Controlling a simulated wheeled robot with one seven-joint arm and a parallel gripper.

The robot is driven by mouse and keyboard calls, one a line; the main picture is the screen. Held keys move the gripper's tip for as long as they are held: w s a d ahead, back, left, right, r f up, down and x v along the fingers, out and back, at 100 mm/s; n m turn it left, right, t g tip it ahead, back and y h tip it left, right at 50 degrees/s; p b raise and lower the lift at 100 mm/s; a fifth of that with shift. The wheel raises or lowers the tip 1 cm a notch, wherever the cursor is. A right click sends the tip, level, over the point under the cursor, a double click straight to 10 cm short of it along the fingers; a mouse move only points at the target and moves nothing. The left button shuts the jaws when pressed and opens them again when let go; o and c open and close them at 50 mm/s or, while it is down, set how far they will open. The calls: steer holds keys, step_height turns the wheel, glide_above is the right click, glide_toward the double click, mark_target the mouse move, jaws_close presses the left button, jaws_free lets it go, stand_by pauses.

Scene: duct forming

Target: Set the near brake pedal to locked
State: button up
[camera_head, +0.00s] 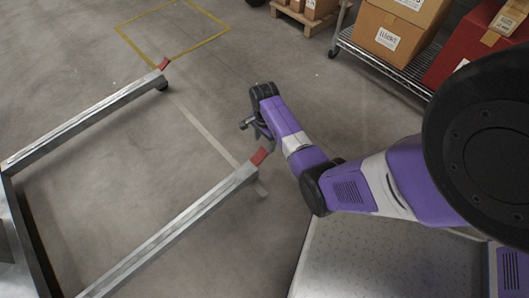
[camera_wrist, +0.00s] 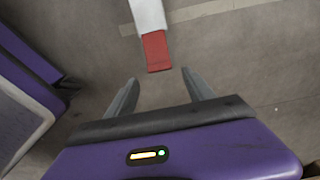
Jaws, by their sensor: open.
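The near brake pedal (camera_head: 259,156) is a red tab at the end of the nearer grey metal bar. In the wrist view the red tab (camera_wrist: 156,50) lies just ahead of the fingertips, roughly centred between them. My gripper (camera_head: 254,129) is above the end of that bar, pointing down, and its two fingers stand apart with nothing between them in the wrist view (camera_wrist: 160,78). I cannot tell whether a finger touches the tab. A second red tab (camera_head: 164,63) is at the end of the farther bar.
The two bars (camera_head: 165,229) join a dark frame at the left. A yellow floor outline (camera_head: 150,45) lies at the back. A wire shelf (camera_head: 385,58) with boxes and a pallet (camera_head: 305,24) stand back right. The floor between the bars is clear.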

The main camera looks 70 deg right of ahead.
mark_target(259, 156)
step_height(259, 156, down, 6)
steer(key=b, duration=0.3)
steer(key=shift+f, duration=0.15)
jaws_close()
